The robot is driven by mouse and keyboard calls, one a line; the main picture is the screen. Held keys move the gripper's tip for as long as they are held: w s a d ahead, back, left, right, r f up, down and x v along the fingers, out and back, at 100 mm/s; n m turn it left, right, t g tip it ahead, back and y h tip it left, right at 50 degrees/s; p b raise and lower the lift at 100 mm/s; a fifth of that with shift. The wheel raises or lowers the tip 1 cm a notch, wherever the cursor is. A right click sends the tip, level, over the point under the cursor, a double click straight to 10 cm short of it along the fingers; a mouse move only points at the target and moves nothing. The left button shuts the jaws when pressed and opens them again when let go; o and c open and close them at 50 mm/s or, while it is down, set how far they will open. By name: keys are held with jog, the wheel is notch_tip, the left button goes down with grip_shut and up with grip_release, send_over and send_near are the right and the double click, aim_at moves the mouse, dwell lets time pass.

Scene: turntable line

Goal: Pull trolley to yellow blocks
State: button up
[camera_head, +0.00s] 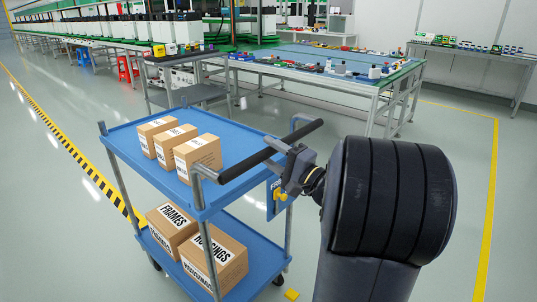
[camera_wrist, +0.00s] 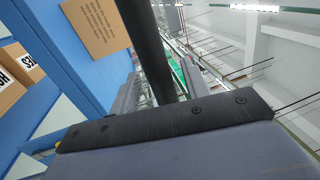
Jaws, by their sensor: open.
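The blue two-shelf trolley (camera_head: 125,142) stands at the left and centre of the head view, with a black handle bar (camera_head: 245,165) on its near right side. My gripper (camera_head: 284,163) is at that bar. In the wrist view the black bar (camera_wrist: 147,45) runs between my two grey fingers (camera_wrist: 155,92), which are apart. Whether either finger touches the bar cannot be told. One small yellow block (camera_head: 291,294) lies on the floor by the trolley's near right corner. My arm hides the floor to its right.
Three cartons (camera_head: 198,155) stand on the top shelf, and cartons (camera_head: 222,262) marked FRAMES and HOUSINGS on the lower one. A workbench (camera_head: 330,78) with parts stands behind. A yellow-black floor stripe (camera_head: 62,143) runs at left, a yellow line (camera_head: 491,200) at right. Grey floor lies open around.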

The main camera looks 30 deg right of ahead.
jog(key=shift+w+a+r, duration=0.1)
jog(key=shift+w+a, duration=0.1)
jog(key=shift+w, duration=0.3)
jog(key=shift+c, duration=0.6)
grip_shut()
